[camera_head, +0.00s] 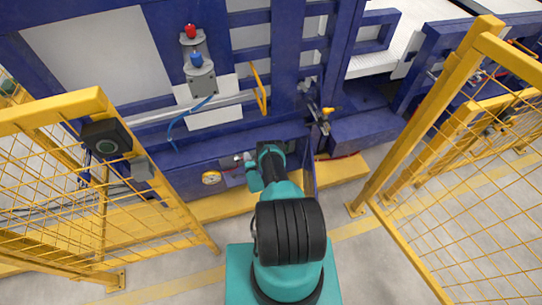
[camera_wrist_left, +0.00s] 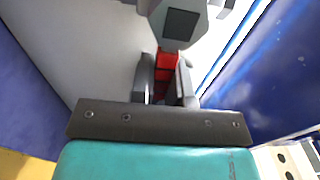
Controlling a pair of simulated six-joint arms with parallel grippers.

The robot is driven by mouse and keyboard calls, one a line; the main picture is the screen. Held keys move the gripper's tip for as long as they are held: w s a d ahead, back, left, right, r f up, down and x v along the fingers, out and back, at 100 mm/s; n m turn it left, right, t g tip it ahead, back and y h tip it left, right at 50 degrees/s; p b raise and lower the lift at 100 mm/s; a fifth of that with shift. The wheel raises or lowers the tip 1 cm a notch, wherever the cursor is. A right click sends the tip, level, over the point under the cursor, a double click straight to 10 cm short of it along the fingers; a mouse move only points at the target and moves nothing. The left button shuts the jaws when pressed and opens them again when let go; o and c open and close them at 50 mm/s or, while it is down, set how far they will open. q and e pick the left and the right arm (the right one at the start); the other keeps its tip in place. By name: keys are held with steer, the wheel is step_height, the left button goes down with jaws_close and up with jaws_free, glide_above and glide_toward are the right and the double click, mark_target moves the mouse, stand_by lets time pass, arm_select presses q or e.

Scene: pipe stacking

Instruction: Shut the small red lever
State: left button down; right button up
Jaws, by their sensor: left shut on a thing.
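The small red lever (camera_wrist_left: 167,64) shows in the left wrist view, below a grey block-shaped fitting (camera_wrist_left: 180,24). My left gripper (camera_wrist_left: 166,84) has its two grey fingers on either side of the lever and is shut on it. The fingers hide part of the lever. In the head view my left gripper (camera_head: 246,160) is low at the front of the blue frame, and the lever is too small to make out clearly there. My right gripper is in neither view.
A round gauge (camera_head: 211,178) sits left of my gripper. Yellow mesh fences (camera_head: 95,190) stand on both sides. Grey floor lies between them.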

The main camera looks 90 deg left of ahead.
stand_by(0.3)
arm_select(q)
steer(key=c, duration=1.1)
jaws_free()
steer(key=v, duration=1.7)
steer(key=shift+d, duration=0.2)
steer(key=shift+w, duration=0.1)
